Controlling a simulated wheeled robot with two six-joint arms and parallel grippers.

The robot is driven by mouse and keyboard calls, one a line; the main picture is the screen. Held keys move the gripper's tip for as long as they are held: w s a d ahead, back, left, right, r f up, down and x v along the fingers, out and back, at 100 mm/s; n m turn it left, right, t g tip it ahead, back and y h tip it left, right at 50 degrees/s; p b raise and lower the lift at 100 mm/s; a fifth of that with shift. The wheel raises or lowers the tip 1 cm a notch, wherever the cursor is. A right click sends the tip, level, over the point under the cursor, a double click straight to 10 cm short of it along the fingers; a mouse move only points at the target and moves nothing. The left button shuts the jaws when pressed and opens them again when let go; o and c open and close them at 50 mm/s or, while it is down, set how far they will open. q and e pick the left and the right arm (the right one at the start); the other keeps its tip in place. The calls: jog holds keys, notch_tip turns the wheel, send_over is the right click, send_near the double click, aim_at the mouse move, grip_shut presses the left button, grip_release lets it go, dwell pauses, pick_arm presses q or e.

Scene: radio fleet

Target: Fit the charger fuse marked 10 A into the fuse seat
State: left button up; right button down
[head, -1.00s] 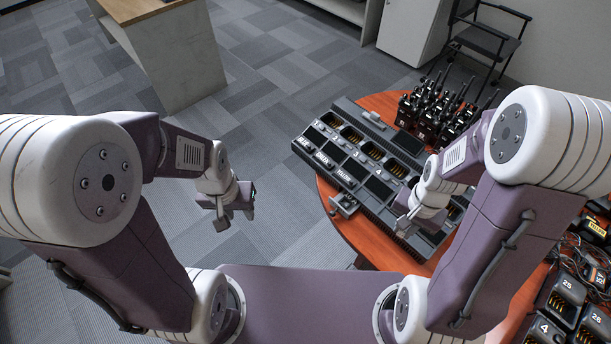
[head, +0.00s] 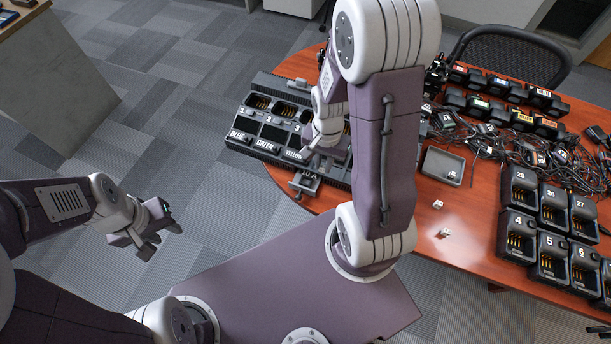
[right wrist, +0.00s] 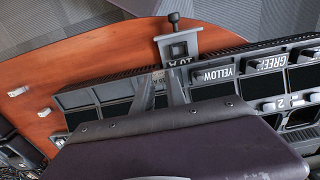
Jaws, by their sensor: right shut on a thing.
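The fuse seat (head: 304,184) juts from the near edge of the grey charger bank (head: 240,146), with a "10 A" label beside it. In the right wrist view the seat (right wrist: 178,47) shows a dark square opening and a round knob. My right gripper (right wrist: 160,84) is shut on a small pale piece (right wrist: 158,75), seemingly the fuse, just beside the seat. Its marking is too small to read, and I cannot tell whether it touches the seat. My left gripper (head: 148,232) is open and empty over the floor.
Two small white fuse-like blocks (head: 437,204) (head: 445,232) lie on the red-brown table (head: 470,255). A grey tray (head: 443,165), cables, radios and single chargers (head: 519,232) fill the right side. My right arm hides part of the charger bank.

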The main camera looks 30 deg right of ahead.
jog(key=w+a+f, duration=0.1)
jog(key=a, duration=0.1)
jog(key=w+a+f, duration=0.1)
jog(key=a+f, duration=0.1)
jog(key=shift+w, duration=0.2)
notch_tip(320, 180, down, 4)
jog(key=shift+r+b, duration=0.1)
jog(key=shift+b, duration=0.45)
jog(key=c, duration=1.3)
grip_release()
jog(key=shift+f, duration=0.2)
jog(key=shift+c, duration=0.2)
